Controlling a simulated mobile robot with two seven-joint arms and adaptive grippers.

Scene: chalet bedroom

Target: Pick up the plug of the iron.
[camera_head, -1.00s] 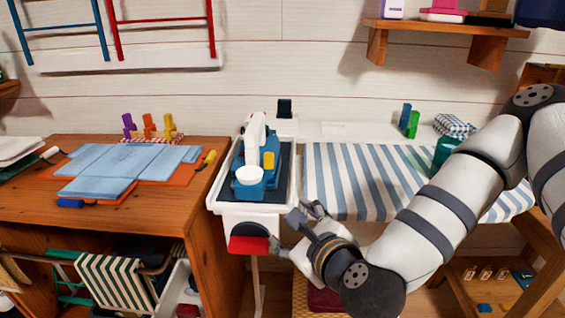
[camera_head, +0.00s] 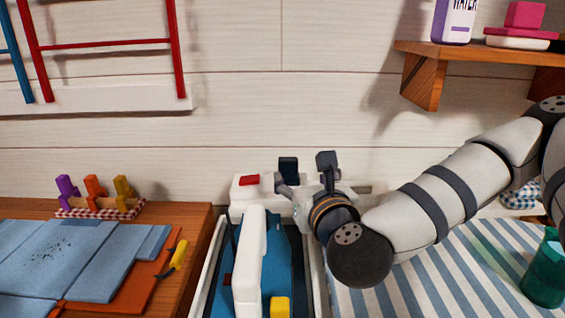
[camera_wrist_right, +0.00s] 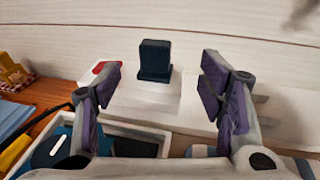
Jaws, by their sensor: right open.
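The blue and white iron (camera_head: 250,262) stands in the dark-lined tray in front of the plug. My left gripper is out of view.
A red switch (camera_head: 249,180) sits left of the plug. A wooden table (camera_head: 195,218) with folded blue cloth (camera_head: 60,258) is at left. The striped board cover (camera_head: 430,275) and a green cup (camera_head: 546,275) are at right. A wooden shelf (camera_head: 490,60) is above.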

